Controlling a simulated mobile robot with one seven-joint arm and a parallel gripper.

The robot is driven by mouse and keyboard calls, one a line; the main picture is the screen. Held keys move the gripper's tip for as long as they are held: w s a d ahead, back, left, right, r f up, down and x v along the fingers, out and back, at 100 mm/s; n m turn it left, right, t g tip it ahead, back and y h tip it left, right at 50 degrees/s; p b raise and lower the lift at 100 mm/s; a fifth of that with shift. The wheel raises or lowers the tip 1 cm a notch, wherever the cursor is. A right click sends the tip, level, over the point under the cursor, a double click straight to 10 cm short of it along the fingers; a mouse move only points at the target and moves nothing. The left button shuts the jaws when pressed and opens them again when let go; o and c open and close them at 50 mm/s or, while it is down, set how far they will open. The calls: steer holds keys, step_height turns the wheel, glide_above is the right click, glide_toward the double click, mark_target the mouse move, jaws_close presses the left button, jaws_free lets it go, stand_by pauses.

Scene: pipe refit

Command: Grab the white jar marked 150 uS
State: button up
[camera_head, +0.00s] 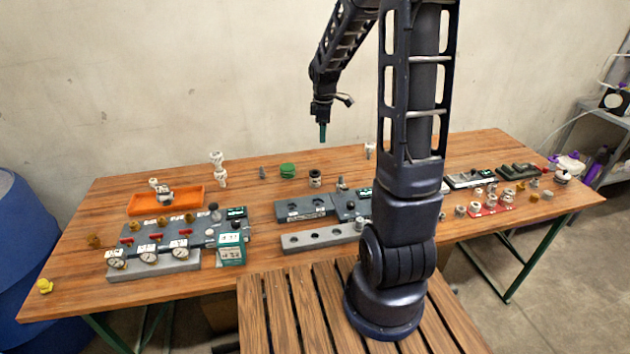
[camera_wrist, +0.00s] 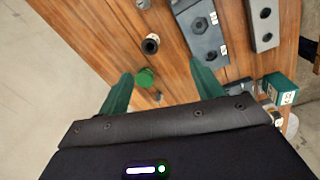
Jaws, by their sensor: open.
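No label reading 150 uS can be read in either view, so I cannot tell which thing is the jar. White jar-like pieces stand at the back left of the table in the head view, one farther back (camera_head: 216,158) and one just in front of it (camera_head: 221,179). A white round thing (camera_wrist: 291,127) shows partly at the right edge of the wrist view. My gripper (camera_head: 322,132) is high above the back middle of the table, to the right of the white pieces. In the wrist view its teal fingers (camera_wrist: 160,92) are apart and empty.
A green round piece (camera_head: 288,171) and a dark-topped cylinder (camera_head: 315,178) stand at the back middle. An orange tray (camera_head: 140,208), gauges (camera_head: 148,251) and a teal box (camera_head: 231,249) are on the left. Grey blocks (camera_head: 306,207) lie centrally. Small fittings crowd the right.

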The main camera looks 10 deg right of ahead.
mark_target(315, 173)
steer(key=shift+w+a+f+n+g, duration=0.2)
steer(key=shift+w+f+n, duration=0.85)
steer(key=shift+f, duration=2.9)
steer(key=shift+w+a+f+n+g, duration=0.25)
steer(key=shift+w+f+n, duration=0.7)
steer(key=shift+f, duration=3)
steer(key=shift+w+a+f+n+g, duration=0.35)
steer(key=shift+w+f, duration=1.2)
steer(key=shift+f, duration=2.4)
steer(key=shift+d, duration=0.15)
steer(key=c, duration=1.1)
steer(key=shift+r, duration=0.2)
